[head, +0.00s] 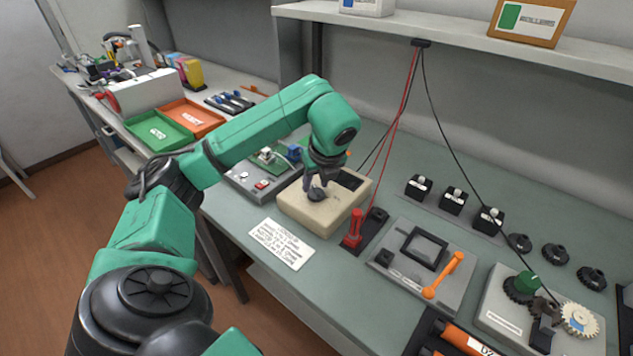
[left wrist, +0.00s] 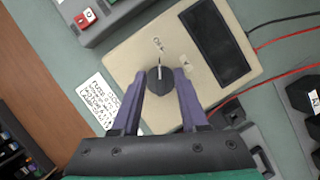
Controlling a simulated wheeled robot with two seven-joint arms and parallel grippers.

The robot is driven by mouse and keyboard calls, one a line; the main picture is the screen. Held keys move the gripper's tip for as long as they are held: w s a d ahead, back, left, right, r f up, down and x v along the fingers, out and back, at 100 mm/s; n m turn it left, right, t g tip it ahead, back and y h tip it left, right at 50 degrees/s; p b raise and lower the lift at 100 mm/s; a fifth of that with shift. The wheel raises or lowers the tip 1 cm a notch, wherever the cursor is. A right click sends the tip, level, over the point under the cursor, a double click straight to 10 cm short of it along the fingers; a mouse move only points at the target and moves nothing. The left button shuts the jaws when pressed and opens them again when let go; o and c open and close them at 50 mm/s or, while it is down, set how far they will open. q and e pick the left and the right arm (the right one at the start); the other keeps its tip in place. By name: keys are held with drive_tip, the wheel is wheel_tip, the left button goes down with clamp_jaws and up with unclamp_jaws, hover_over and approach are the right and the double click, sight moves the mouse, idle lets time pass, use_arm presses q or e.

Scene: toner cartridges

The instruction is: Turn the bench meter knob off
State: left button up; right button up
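The bench meter (head: 312,220) is a cream box with a dark display (left wrist: 215,42), standing on the grey-green bench. Its round dark knob (left wrist: 160,80) has a pale pointer line aimed towards the upper edge in the left wrist view. My left gripper (head: 317,188) reaches down over the meter. In the left wrist view its two purple fingers (left wrist: 160,76) lie close against both sides of the knob, shut on it. My right gripper is not in view.
A white note (head: 281,244) lies in front of the meter. A red probe (head: 355,228) stands close on its right, with red and black cables above. A shelf (head: 460,38) runs overhead.

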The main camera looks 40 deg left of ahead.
sight(319, 193)
use_arm(q)
drive_tip(key=v, duration=0.4)
drive_tip(key=shift+w+a, duration=0.1)
drive_tip(key=p+v, duration=0.7)
drive_tip(key=v, duration=0.3)
drive_tip(key=shift+r+p, duration=0.25)
drive_tip(key=shift+p, duration=0.15)
